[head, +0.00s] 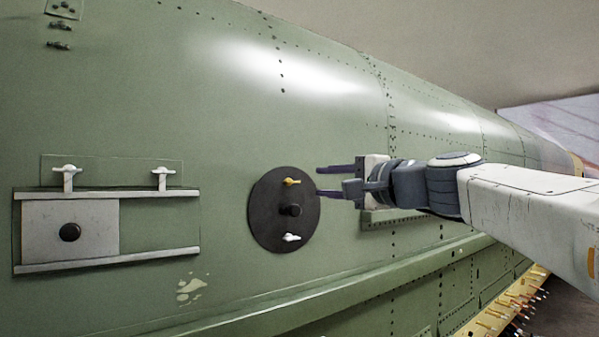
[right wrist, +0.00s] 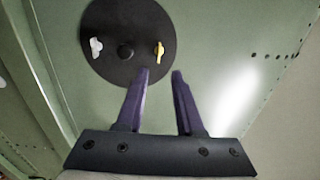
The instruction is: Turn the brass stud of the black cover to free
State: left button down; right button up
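The black round cover (head: 265,222) sits on the green fuselage skin at the middle of the head view; it also shows at the top of the right wrist view (right wrist: 125,72). Its brass stud (head: 291,182) is near the upper edge, with its wing lying roughly sideways; it also shows in the right wrist view (right wrist: 159,51). A white stud (head: 291,237) is near the lower edge, and a black knob (head: 290,210) is in the middle. My right gripper (head: 319,181) is open and empty, just right of the brass stud; in the right wrist view its fingertips (right wrist: 162,74) appear beside it, apart from it.
Left of the cover, a grey plate (head: 105,217) with a black knob (head: 70,232) sits between two rails. Two white wing studs (head: 66,176) stand above it. A green ledge (head: 330,293) runs below the cover. The skin around the cover is clear.

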aim_at(294, 182)
jog(key=p+x, duration=0.4)
jog(key=x, duration=0.5)
jog(key=shift+s+a+f, duration=0.1)
grip_shut()
